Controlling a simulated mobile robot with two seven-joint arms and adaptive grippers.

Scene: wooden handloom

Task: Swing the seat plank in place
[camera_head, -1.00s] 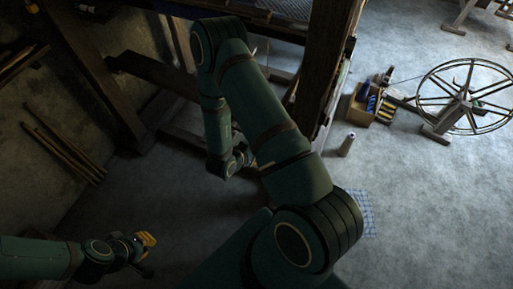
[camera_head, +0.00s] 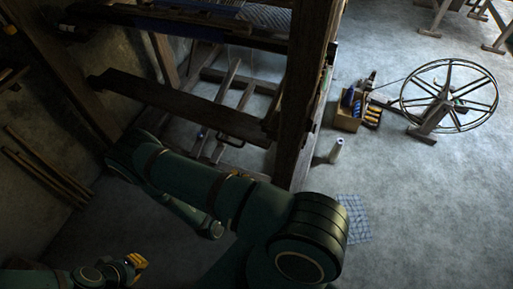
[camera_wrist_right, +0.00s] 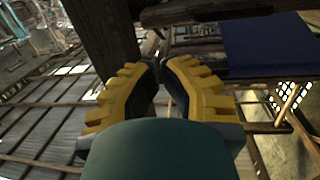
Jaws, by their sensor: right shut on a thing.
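A long dark wooden plank (camera_head: 170,98), which looks like the seat plank, runs across the front of the loom (camera_head: 307,90) in the head view. Its left end sticks out, and its right end meets the thick front post. My right gripper is hidden behind my own arm in the head view. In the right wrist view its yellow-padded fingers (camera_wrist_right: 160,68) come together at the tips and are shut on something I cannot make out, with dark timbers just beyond. My left gripper (camera_head: 136,264) is low at the bottom left, away from the loom; its opening is unclear.
A spinning wheel (camera_head: 450,96) and a box of spools (camera_head: 350,108) stand on the right. A pale cone (camera_head: 336,150) stands beside the front post. Poles (camera_head: 45,175) lie along the left. Treadles (camera_head: 228,105) show inside the loom.

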